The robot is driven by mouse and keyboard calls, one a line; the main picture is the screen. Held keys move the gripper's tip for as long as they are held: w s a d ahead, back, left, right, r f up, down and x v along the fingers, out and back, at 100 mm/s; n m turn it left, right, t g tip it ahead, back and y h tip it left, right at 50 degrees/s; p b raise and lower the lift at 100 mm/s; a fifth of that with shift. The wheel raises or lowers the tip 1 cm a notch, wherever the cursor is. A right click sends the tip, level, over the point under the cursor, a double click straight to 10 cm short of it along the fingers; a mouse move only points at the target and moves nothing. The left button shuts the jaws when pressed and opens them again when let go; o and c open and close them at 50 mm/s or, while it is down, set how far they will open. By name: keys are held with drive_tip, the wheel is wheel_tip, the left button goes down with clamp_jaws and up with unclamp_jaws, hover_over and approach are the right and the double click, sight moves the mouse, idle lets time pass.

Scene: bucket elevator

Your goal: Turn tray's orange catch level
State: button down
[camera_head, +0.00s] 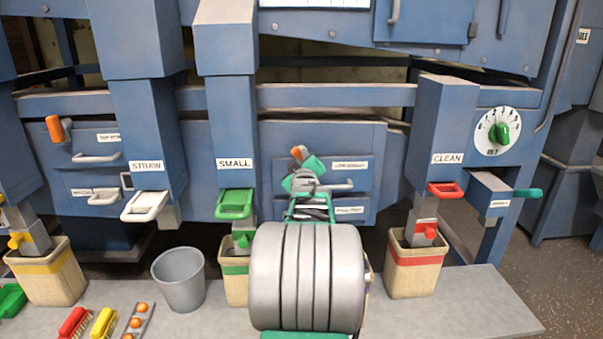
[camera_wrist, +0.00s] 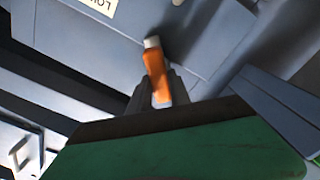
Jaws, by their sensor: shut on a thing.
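The orange catch (camera_head: 298,152) sits on the blue tray front in the middle of the machine, left of a white label. In the head view only its top shows above my gripper (camera_head: 303,178), and it looks tilted rather than level. In the wrist view the catch (camera_wrist: 154,66) is an orange lever with a pale end, running lengthwise between the dark fingers. My gripper (camera_wrist: 163,92) is shut on the catch. My arm hides the lower part of the catch in the head view.
A tray handle (camera_head: 338,186) is just right of my gripper. Another orange catch (camera_head: 57,128) is on the left tray front. The SMALL chute (camera_head: 232,130) and CLEAN chute (camera_head: 440,130) flank the tray. A grey bucket (camera_head: 180,282) and bins stand below on the ledge.

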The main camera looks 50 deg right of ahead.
drive_tip(key=shift+w+a+f+n+b, duration=0.1)
drive_tip(key=shift+f+n+b, duration=0.1)
drive_tip(key=shift+n+b, duration=2.05)
drive_tip(key=shift+f+n+b, duration=0.2)
drive_tip(key=shift+n+b, duration=1.75)
drive_tip(key=shift+n, duration=0.6)
drive_tip(key=c, duration=1.2)
unclamp_jaws()
drive_tip(key=shift+r, duration=0.1)
drive_tip(key=v, duration=0.7)
drive_tip(key=shift+s+a+p, duration=0.25)
drive_tip(key=shift+p, duration=0.15)
